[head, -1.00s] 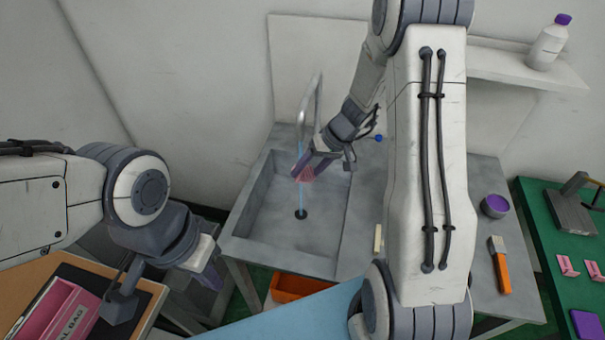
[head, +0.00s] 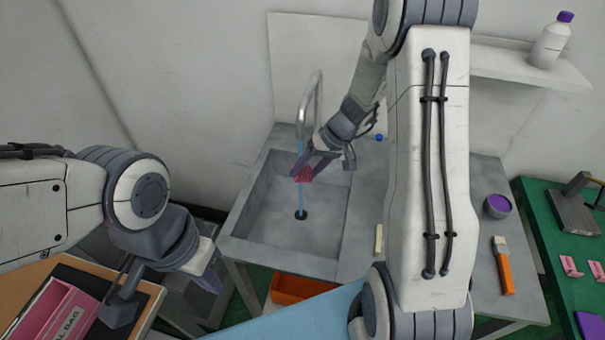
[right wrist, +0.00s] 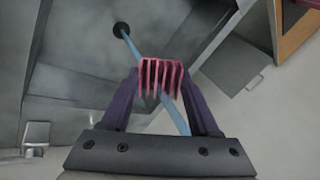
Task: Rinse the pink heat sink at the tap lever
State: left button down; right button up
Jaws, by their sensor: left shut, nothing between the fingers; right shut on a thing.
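The pink heat sink (head: 304,174) is held over the sink basin (head: 270,225), in the water stream (head: 301,195) that falls from the curved tap (head: 309,100) to the drain. In the right wrist view the finned heat sink (right wrist: 160,77) sits between the purple fingertips of my right gripper (right wrist: 160,85), which is shut on it. The blue stream passes at the heat sink there too. A blue knob (head: 379,137) behind the right forearm is probably the tap lever's end; its rod is mostly hidden. My left gripper (head: 212,278) is shut and empty at the lower left, away from the basin.
An orange bin (head: 297,289) stands below the counter. A purple-topped cup (head: 496,206) and an orange-handled brush (head: 502,266) are on the counter's right. A green table (head: 545,240) holds pink parts. A pink box (head: 58,312) is at lower left.

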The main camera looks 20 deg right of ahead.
jog(key=s+a+b, duration=0.2)
jog(key=s+b, duration=0.2)
jog(key=s, duration=0.3)
jog(key=shift+s+b, duration=0.3)
jog(key=shift+s, duration=0.1)
dwell(1.3)
jog(key=s+a+r+p, duration=0.1)
jog(key=s+r, duration=0.3)
jog(key=shift+s+a, duration=0.25)
jog(key=shift+s, duration=0.15)
dwell(0.5)
